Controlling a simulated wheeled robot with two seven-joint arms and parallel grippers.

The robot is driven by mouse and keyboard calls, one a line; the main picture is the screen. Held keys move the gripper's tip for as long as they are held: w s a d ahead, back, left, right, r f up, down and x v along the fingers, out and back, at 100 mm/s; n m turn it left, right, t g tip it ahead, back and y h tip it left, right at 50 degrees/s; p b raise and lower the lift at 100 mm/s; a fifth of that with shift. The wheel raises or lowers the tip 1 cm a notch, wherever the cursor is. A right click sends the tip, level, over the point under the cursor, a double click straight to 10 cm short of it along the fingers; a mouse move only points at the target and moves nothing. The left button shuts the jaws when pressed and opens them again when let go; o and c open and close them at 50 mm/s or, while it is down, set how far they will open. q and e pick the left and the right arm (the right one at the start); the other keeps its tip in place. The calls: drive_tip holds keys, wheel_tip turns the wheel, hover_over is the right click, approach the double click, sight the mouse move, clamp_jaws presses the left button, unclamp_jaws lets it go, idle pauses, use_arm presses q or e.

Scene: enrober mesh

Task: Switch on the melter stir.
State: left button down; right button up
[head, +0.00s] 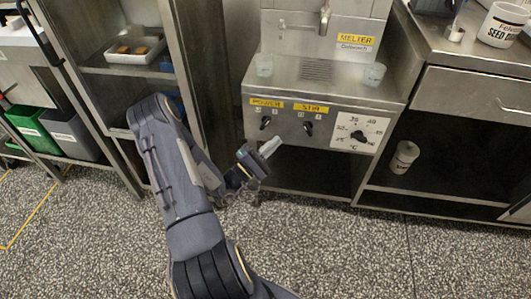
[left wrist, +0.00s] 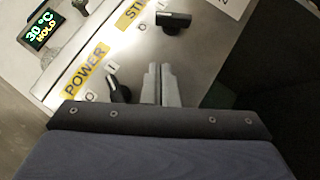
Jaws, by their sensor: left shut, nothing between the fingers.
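The melter (head: 320,95) is a steel machine with yellow POWER and STIR labels on its front. Its black stir knob (head: 308,128) shows under the STIR label; in the left wrist view the stir knob (left wrist: 174,20) lies above the fingers, with its end pointing left, toward the O mark side. The power knob (left wrist: 120,88) is left of the fingers, one end toward the I mark. My left gripper (head: 270,147) is just in front of and below the panel, shut and empty. Its closed fingers (left wrist: 162,85) are apart from the stir knob. My right gripper is not in view.
A temperature dial (head: 358,133) sits right of the knobs. A lit display (left wrist: 42,28) reads 30 °C. A shelf rack (head: 180,60) is at left, and a steel counter (head: 470,50) at right.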

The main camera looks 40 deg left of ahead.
sight(308, 128)
use_arm(q)
drive_tip(key=x, duration=0.4)
drive_tip(key=shift+f+b, duration=0.1)
drive_tip(key=shift+b, duration=0.2)
drive_tip(key=shift+w+d+r, duration=0.3)
drive_tip(key=shift+d+r, duration=0.05)
drive_tip(key=shift+d, duration=0.15)
drive_tip(key=shift+w+d+r, duration=0.3)
drive_tip(key=shift+d, duration=0.15)
drive_tip(key=shift+w+d+r+b, duration=0.3)
drive_tip(key=shift+w+d+r, duration=0.1)
drive_tip(key=shift+d, duration=0.15)
drive_tip(key=shift+s+r+m+g+p, duration=0.1)
drive_tip(key=shift+r+m+g+p, duration=0.1)
drive_tip(key=shift+m+g+p, duration=0.25)
